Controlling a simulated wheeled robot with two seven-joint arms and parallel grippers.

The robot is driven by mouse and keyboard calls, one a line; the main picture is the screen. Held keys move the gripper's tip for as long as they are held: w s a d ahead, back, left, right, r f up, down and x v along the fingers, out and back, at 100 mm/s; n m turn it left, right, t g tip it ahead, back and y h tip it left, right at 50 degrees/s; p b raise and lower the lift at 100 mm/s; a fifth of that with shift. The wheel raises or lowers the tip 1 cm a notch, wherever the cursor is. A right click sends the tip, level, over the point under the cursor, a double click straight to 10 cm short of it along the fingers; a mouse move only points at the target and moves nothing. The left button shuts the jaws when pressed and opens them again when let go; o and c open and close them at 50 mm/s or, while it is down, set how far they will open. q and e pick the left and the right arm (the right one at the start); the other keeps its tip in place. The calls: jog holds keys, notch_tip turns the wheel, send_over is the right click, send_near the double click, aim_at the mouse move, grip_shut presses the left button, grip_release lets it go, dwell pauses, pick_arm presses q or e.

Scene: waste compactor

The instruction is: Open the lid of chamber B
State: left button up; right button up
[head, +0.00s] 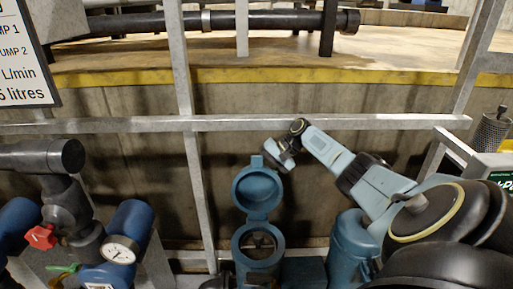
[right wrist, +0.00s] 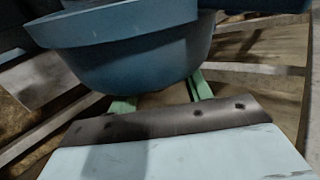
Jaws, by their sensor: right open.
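A blue round chamber (head: 258,246) stands at the centre bottom of the head view, and I look into its open mouth. Its blue lid (head: 257,190) stands swung up on the far side, hinged to the rim, with its hollow inner face towards me. My right gripper (head: 281,157) is just above and right of the raised lid. In the right wrist view, its green fingers are open (right wrist: 160,99), and a large blue rounded body (right wrist: 140,55) hides their tips. Contact cannot be told. No chamber letter is readable. My left gripper is not in view.
A second blue vessel (head: 350,248) stands to the right, partly behind my right arm. Grey rails (head: 100,126) cross in front of a concrete wall. At left are dark pipes, a red valve handle (head: 41,237) and a gauge (head: 121,249).

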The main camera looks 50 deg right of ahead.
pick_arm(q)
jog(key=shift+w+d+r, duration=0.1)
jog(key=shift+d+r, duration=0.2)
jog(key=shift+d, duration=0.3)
pick_arm(e)
jog(key=shift+v, duration=3)
